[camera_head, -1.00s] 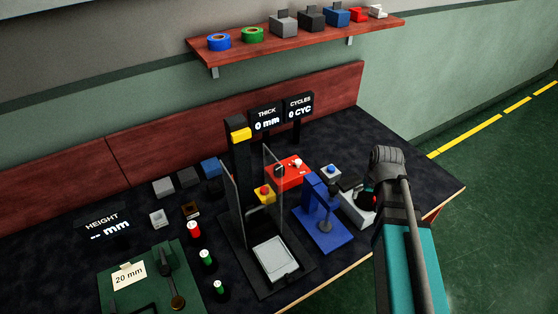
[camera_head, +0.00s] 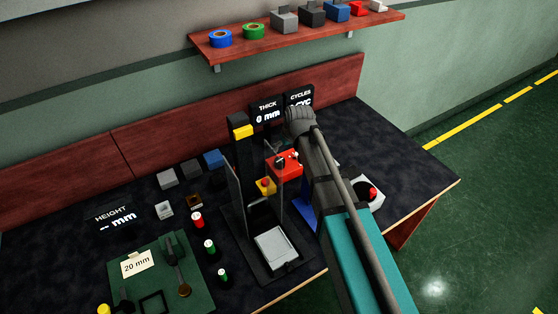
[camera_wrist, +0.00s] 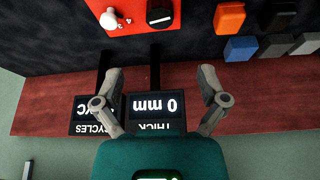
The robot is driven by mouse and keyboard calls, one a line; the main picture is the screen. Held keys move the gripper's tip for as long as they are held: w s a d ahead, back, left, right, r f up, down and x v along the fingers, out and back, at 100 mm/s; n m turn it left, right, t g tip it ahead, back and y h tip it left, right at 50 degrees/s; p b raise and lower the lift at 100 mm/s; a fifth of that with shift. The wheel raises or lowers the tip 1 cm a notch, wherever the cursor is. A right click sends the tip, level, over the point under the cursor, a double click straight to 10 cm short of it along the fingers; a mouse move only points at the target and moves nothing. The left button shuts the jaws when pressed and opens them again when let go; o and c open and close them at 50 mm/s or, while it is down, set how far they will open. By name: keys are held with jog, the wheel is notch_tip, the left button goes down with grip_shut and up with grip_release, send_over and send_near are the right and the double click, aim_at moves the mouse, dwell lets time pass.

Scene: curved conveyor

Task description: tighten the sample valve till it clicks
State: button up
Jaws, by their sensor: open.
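No part is labelled as the sample valve, and I cannot tell which one it is. A red box (camera_head: 284,167) stands behind the clear-sided press, partly hidden by my arm. In the wrist view this red box (camera_wrist: 143,14) shows a white knob (camera_wrist: 109,19) with small numbers beside it and a black knob (camera_wrist: 160,13), both at the top edge. My gripper (camera_wrist: 160,72) is open and empty, its fingers apart in front of the thickness display. It is touching neither knob. In the head view my arm hides its fingertips.
The thickness display (camera_head: 266,113) and cycles display (camera_head: 298,99) stand at the back. A blue device (camera_head: 305,205) is mostly hidden behind my arm. A grey-white unit with a red top (camera_head: 371,193) is to the right. The press (camera_head: 272,250) stands left of my arm.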

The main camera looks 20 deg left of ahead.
jog(key=shift+f, duration=0.1)
dwell(0.3)
jog(key=b+x, duration=1.2)
jog(key=x, duration=0.1)
jog(key=shift+w+f+b, duration=0.1)
jog(key=shift+f+b, duration=0.15)
jog(key=shift+b, duration=0.1)
dwell(0.4)
jog(key=c, duration=1.1)
jog(key=shift+c, duration=0.2)
jog(key=shift+m, duration=0.4)
jog(key=shift+m+t+h, duration=0.4)
jog(key=shift+m+h, duration=0.3)
jog(key=shift+m, duration=0.9)
